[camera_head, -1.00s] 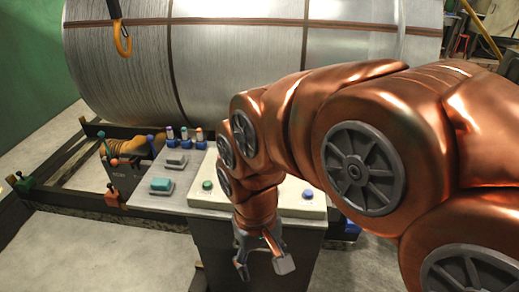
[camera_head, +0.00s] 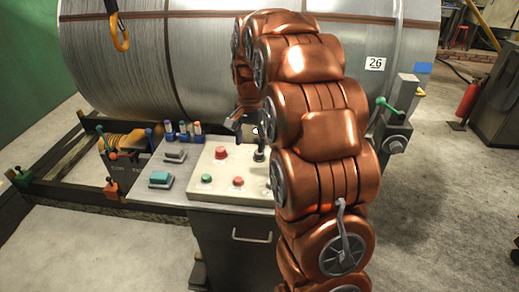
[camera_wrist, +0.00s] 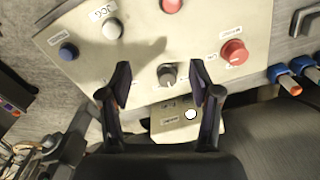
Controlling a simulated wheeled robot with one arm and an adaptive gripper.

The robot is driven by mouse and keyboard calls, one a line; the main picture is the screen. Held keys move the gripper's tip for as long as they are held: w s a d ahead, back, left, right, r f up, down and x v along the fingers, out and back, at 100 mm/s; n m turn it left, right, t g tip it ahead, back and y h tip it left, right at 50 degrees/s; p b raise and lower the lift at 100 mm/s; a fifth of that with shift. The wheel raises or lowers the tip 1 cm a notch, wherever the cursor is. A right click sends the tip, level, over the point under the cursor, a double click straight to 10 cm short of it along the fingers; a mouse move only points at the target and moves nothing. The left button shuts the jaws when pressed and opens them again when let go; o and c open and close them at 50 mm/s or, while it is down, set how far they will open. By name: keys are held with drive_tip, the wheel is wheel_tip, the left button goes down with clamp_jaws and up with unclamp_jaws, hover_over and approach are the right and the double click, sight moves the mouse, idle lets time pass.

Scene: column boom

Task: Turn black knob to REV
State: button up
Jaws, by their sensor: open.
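The black knob (camera_wrist: 167,75) sits on the cream control panel (camera_wrist: 140,65), between my two fingertips in the wrist view. It has a light mark on its face; I cannot tell which setting it points to. My gripper (camera_wrist: 159,84) is open, with one finger on each side of the knob and apart from it. In the head view the gripper (camera_head: 246,124) is above the panel's far side, partly hidden by my arm. A dark knob (camera_head: 259,155) shows just beneath it. The labels near the knob are too small to read.
A red knob (camera_wrist: 233,52), a grey-white button (camera_wrist: 112,28) and a blue button (camera_wrist: 68,51) surround the black knob. Blue-based markers (camera_head: 184,133) stand left of the panel. A lever post (camera_head: 397,115) stands at right.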

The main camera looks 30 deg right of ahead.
sight(259, 155)
drive_tip(key=w+d+m, duration=0.1)
drive_tip(key=d, duration=0.1)
drive_tip(key=w+d+f+m, duration=0.1)
drive_tip(key=w+d, duration=0.1)
drive_tip(key=w+d+f, duration=0.1)
drive_tip(key=d, duration=0.1)
drive_tip(key=shift+w+d+f+m, duration=0.1)
drive_tip(key=shift+w+d+m, duration=0.3)
drive_tip(key=shift+f, duration=0.15)
drive_tip(key=shift+w+f+p, duration=0.15)
drive_tip(key=shift+f+p, duration=1.15)
drive_tip(key=shift+f, duration=2.45)
drive_tip(key=shift+c, duration=0.3)
drive_tip(key=c, duration=1.1)
